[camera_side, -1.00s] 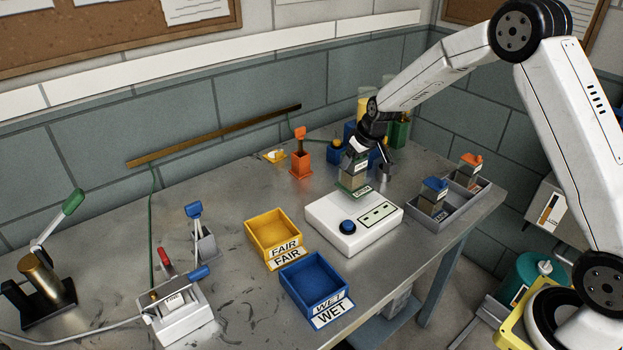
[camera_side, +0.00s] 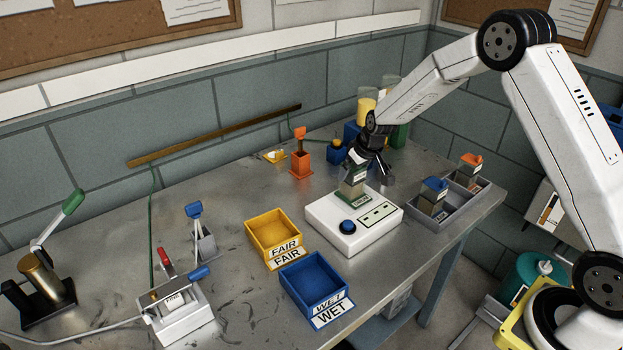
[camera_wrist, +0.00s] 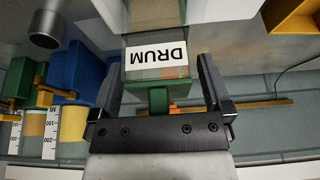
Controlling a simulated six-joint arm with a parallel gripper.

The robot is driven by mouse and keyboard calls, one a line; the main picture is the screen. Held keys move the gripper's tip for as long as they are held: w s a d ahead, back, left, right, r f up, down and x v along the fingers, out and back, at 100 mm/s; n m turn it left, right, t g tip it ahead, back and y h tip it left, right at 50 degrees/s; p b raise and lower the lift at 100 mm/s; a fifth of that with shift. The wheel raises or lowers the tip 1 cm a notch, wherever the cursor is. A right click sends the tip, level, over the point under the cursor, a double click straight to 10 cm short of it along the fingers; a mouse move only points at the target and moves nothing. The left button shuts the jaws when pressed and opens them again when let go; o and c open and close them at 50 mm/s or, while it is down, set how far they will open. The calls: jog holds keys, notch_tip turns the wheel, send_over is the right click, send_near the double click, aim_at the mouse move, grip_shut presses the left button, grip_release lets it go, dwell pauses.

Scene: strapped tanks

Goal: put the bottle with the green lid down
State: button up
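The bottle with the green lid (camera_side: 352,187) stands upright on the white device with the blue button (camera_side: 345,228), at the device's back left part as far as I can see. In the wrist view the bottle (camera_wrist: 157,42) is clear glass with a white DRUM label, and its green lid is close to my palm. My gripper (camera_side: 366,165) is around the bottle from above. In the wrist view the fingers (camera_wrist: 160,60) lie on either side, with a small gap at the right finger, so they look open. The contact under the bottle is partly hidden.
A grey tray (camera_side: 455,220) right of the device holds bottles with blue and orange lids. A yellow FAIR bin (camera_side: 273,228) and a blue WET bin (camera_side: 312,283) are to the left. An orange holder (camera_side: 300,163) and a blue container (camera_side: 337,152) stand behind.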

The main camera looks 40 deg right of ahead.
jog(key=shift+r, duration=0.1)
jog(key=v, duration=1.2)
jog(key=shift+r, duration=0.1)
dwell(0.6)
jog(key=s+a+f+g, duration=0.1)
jog(key=s+a, duration=0.3)
jog(key=s, duration=0.7)
jog(key=s+a+f+g, duration=0.1)
jog(key=s+a+f, duration=0.2)
jog(key=s, duration=0.8)
jog(key=shift+a+f, duration=0.2)
jog(key=shift+a, duration=0.95)
